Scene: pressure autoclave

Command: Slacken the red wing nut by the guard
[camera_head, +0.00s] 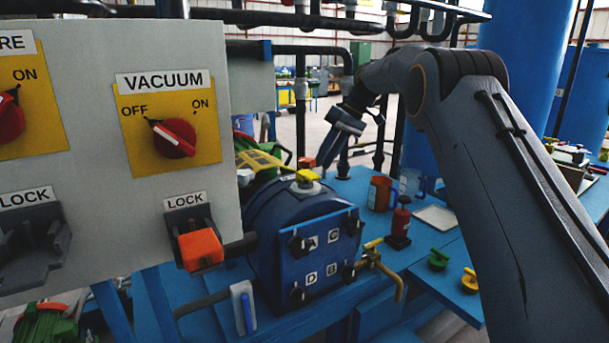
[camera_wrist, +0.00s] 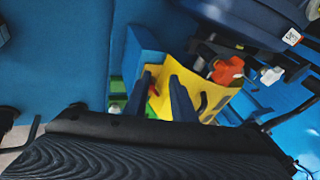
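My gripper (camera_wrist: 160,77) is open in the wrist view, its two dark fingers apart over the yellow guard (camera_wrist: 211,92). A small red piece (camera_wrist: 153,89) shows between the fingers, apparently not gripped. A larger orange-red lobed part (camera_wrist: 227,70), like a wing nut, lies right of the fingers by the guard. I cannot tell for certain which is the red wing nut. In the head view my gripper (camera_head: 325,163) points down behind the blue vessel, its tips hard to make out. A small orange-red part (camera_head: 306,162) is just left of it, and the yellow guard (camera_head: 262,160) is further left.
The blue vessel (camera_head: 272,232) has a lettered door with black knobs and a yellow part (camera_head: 305,176) on top. The grey panel (camera_head: 200,95) fills the left. A red bottle-like item (camera_head: 400,218), an orange container (camera_head: 379,193) and a white tray (camera_head: 437,217) stand on the blue bench at right.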

